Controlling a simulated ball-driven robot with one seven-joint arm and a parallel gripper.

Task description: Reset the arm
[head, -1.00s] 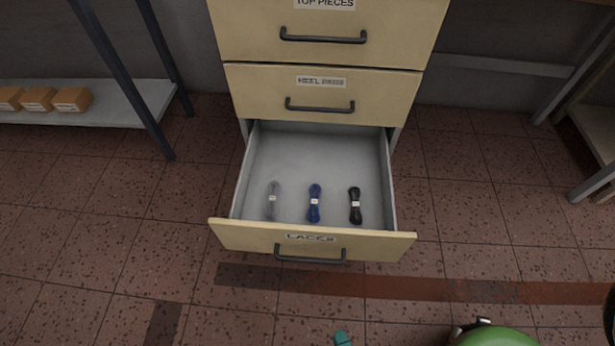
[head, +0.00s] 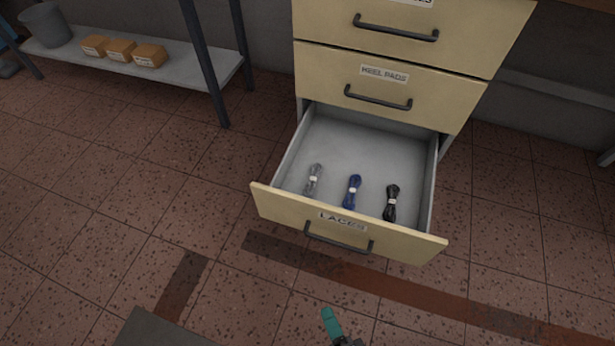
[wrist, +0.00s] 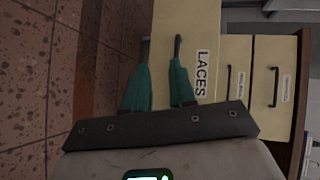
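My gripper (wrist: 159,78) shows in the wrist view as two teal fingers spread apart, with nothing between them. In the head view only a teal finger part of my gripper (head: 332,324) shows at the bottom edge, in front of the open drawer and apart from it. The drawer labelled LACES (head: 330,222) is pulled out, and its dark bar handle (head: 338,242) is free in the head view. In the wrist view the LACES drawer front (wrist: 205,25) appears turned sideways beyond the fingers, with its handle (wrist: 178,44) partly behind the right finger.
The open drawer holds a grey lace bundle (head: 313,180), a blue one (head: 352,191) and a black one (head: 391,203). The HEEL PADS drawer (head: 440,98) above is shut. A shelf (head: 190,82) with orange-brown boxes (head: 121,50) and a grey bin (head: 46,25) stands left. Tiled floor lies open in front.

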